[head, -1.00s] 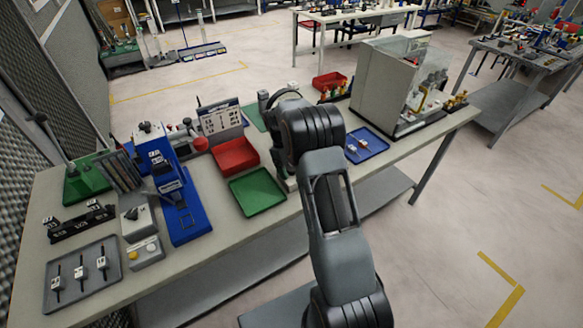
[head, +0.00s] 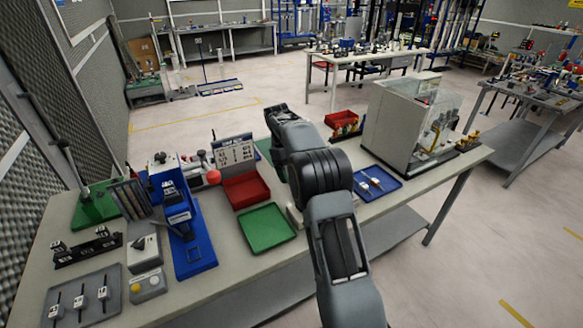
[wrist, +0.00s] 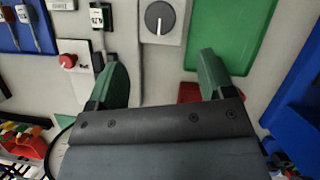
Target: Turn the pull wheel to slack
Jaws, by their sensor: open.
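My gripper (wrist: 162,78) is open in the wrist view, with two green fingers spread wide and nothing between them. Beyond the fingertips, near the top, a dark round knob (wrist: 159,17) with a white pointer line sits on a light grey plate. To its left a smaller red knob (wrist: 67,61) sits on a white plate, beside a tag reading about "4.7". Both knobs are apart from the fingers. I cannot tell from the pictures which one is the pull wheel. In the head view my arm hides the gripper and both knobs.
A green tray (head: 267,229), a red bin (head: 246,190) and a blue tray (head: 377,184) lie around my arm on the bench. A blue fixture (head: 194,245) stands to the left and a grey, clear-hooded machine (head: 400,122) to the right. The green tray (wrist: 232,35) borders the gripper's right side.

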